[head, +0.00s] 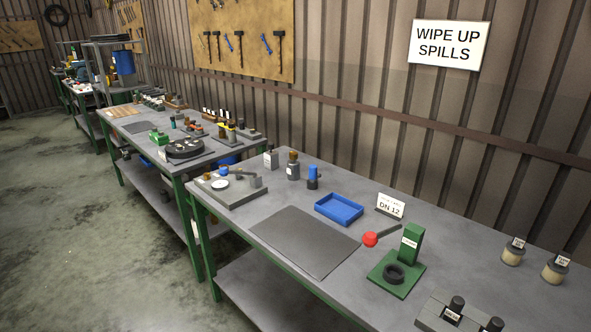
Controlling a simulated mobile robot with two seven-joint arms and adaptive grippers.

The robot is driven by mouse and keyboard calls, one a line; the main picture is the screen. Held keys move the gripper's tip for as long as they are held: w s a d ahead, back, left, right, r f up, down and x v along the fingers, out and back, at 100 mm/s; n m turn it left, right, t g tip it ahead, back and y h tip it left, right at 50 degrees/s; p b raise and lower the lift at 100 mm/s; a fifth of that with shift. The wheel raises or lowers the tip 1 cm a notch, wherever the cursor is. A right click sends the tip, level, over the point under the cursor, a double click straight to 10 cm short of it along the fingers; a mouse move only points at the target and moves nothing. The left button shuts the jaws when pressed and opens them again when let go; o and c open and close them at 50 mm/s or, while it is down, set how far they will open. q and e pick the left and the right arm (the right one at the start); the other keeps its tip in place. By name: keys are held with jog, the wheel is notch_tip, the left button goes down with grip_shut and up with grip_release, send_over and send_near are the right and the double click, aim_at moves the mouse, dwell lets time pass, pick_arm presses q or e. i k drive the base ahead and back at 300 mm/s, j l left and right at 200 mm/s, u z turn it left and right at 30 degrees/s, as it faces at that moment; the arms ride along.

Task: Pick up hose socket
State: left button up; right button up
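I cannot tell for certain which part is the hose socket. A green stand (411,243) at the right of the near bench carries a label, with a black ring (394,275) on its base. A red knob with a grey lever (370,239) lies beside it, left of the stand. A dark grey block with black cylinders (448,315) sits at the lower right edge. A small white sign reading DN 12 (391,205) stands behind the red knob. Neither of my grippers is in view.
A blue tray (339,221) and a dark mat (285,262) lie on the near bench (250,220). Bottles (293,168) stand at its back left, near a grey plate with parts (212,196). Labelled jars (513,253) stand at the right. Another crowded bench stands further left.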

aim_at(293, 169)
jog(key=i+z, duration=0.1)
jog(key=z, duration=0.25)
jog(key=j+z, duration=0.15)
jog(key=z, duration=0.2)
jog(key=i+j+z, duration=0.1)
jog(key=z, duration=0.25)
jog(key=i+j+z, duration=0.1)
jog(key=j+z, duration=0.2)
jog(key=j, duration=0.2)
jog(key=i+j+z, duration=0.1)
jog(key=j+z, duration=0.25)
jog(key=j, duration=0.15)
jog(key=j+z, duration=0.2)
jog(key=j, duration=0.85)
